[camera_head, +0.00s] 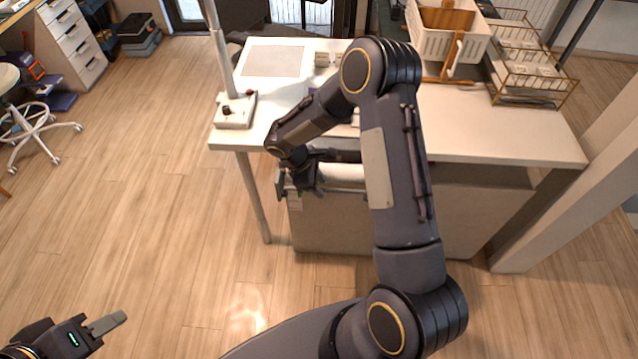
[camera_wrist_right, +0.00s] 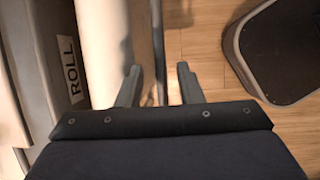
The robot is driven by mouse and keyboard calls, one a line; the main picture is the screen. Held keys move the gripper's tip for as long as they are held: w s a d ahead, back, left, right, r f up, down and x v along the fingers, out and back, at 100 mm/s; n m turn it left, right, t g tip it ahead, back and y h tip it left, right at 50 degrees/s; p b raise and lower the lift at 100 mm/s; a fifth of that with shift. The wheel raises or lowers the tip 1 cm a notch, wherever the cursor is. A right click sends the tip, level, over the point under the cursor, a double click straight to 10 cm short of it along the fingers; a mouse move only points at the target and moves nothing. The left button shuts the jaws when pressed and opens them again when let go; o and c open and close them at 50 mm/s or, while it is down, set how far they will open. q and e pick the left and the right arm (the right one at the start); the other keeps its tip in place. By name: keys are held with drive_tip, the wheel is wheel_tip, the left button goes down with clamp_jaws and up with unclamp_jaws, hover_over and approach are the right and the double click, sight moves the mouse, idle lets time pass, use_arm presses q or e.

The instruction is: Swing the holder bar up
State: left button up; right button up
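The holder bar (camera_head: 345,190) is a thin grey bar along the front of the bench, beside a white roll (camera_head: 350,175) under the tabletop edge. In the right wrist view the bar (camera_wrist_right: 158,50) runs down the picture between the two fingertips of my right gripper (camera_wrist_right: 160,85). The fingers are apart, with gaps to the bar; whether they are level with it I cannot tell. In the head view my right gripper (camera_head: 283,186) is at the bar's left end, partly hidden by my arm. My left gripper (camera_head: 107,323) is low at the left, far from the bench; its opening is unclear.
The white bench (camera_head: 490,125) carries a stand with a pole (camera_head: 236,110), a framed sheet (camera_head: 272,60), a white crate (camera_head: 445,35) and wire baskets (camera_head: 530,70). A ROLL label (camera_wrist_right: 71,72) is left of the roll. The wooden floor (camera_head: 150,200) at left is clear.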

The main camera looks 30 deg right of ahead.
drive_tip(key=v, duration=0.7)
drive_tip(key=shift+r+b, duration=0.2)
drive_tip(key=shift+b, duration=0.1)
drive_tip(key=s+d+r+m+t+y, duration=0.2)
drive_tip(key=s+r+m+y, duration=0.3)
drive_tip(key=s+r, duration=0.8)
drive_tip(key=s+a+r+m+t+y, duration=0.3)
drive_tip(key=s+m, duration=0.5)
drive_tip(key=s, duration=0.3)
drive_tip(key=shift+s+a+r+t, duration=0.3)
drive_tip(key=shift+a+r+t, duration=0.45)
drive_tip(key=shift+a+t, duration=0.4)
